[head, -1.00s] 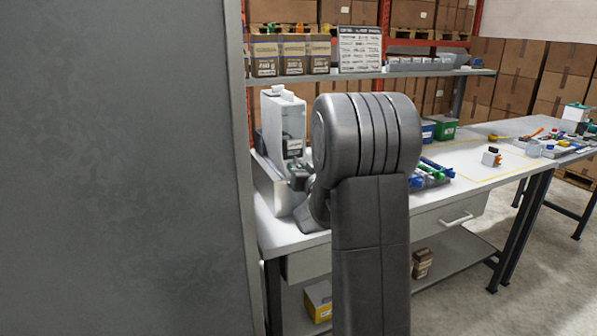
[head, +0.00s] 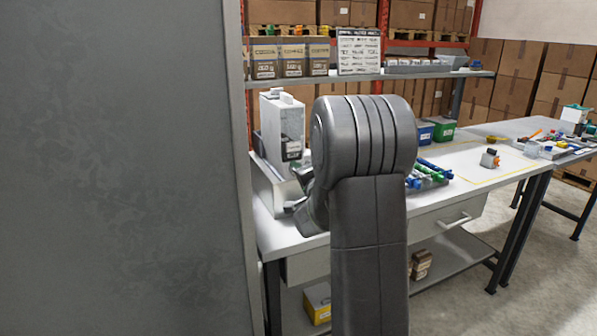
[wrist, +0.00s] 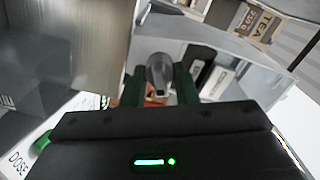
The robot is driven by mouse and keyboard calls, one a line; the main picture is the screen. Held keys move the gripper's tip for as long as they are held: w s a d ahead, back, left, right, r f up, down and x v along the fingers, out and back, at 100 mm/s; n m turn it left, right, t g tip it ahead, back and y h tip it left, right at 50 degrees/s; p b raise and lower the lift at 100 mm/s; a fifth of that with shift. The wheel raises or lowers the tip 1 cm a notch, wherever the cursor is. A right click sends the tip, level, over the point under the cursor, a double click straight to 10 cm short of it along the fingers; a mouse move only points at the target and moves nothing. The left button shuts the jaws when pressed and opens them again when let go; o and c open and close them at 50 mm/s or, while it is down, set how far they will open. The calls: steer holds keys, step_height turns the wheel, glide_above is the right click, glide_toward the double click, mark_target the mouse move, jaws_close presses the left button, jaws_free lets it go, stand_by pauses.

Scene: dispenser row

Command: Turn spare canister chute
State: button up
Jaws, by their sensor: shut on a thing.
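The pale dispenser (head: 280,125) stands upright at the left end of the white bench, with a dark-marked label low on its side. In the wrist view, my gripper (wrist: 160,84) has its two green fingers on either side of a grey rounded piece (wrist: 160,66), which looks like the canister chute. The fingers are shut on it. In the head view, my gripper (head: 303,178) is low in front of the dispenser and mostly hidden by my arm. The chute's full shape and its angle cannot be made out.
A low pale tray wall (head: 272,195) surrounds the dispenser's foot. Blue and green parts (head: 430,173) lie right of my arm, with blue and green bins (head: 437,130) behind. A shelf (head: 430,74) with boxes runs above. A large grey panel (head: 120,170) blocks the left.

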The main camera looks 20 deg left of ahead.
steer(key=m+p, duration=0.1)
steer(key=m, duration=0.4)
steer(key=shift+f+m, duration=0.1)
steer(key=shift+m, duration=0.2)
steer(key=shift+f+m+p, duration=0.15)
steer(key=shift+m+p, duration=0.35)
steer(key=shift+m, duration=1.8)
steer(key=o, duration=0.6)
steer(key=shift+o, duration=0.2)
steer(key=b+v, duration=0.1)
steer(key=v, duration=1.2)
steer(key=shift+s+d+b, duration=0.25)
steer(key=shift+d+b, duration=0.1)
steer(key=shift+w+a, duration=0.1)
